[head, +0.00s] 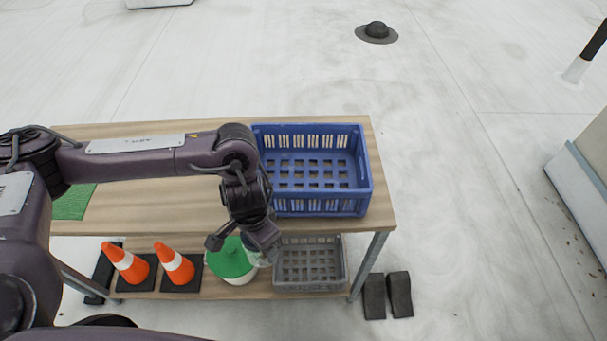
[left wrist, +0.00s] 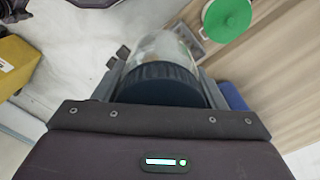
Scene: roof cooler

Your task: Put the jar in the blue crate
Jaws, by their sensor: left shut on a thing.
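The blue crate (head: 345,203) stands on the right end of the wooden table top and looks empty. My left gripper (head: 266,247) is in front of the table's near edge, left of the crate's near side in the head view. It is shut on the jar, a clear jar (left wrist: 168,47) with a black lid (left wrist: 160,82), seen close up in the left wrist view between the fingers. In the head view only a small pale part of the jar (head: 262,258) shows below the gripper. My right gripper is not in view.
The table (head: 150,215) has a lower shelf with two orange cones (head: 125,262), a green-lidded bucket (head: 231,262) and a grey crate (head: 311,281). A green mat (head: 74,202) lies at the table's left. Two dark wedges (head: 387,294) lie on the floor.

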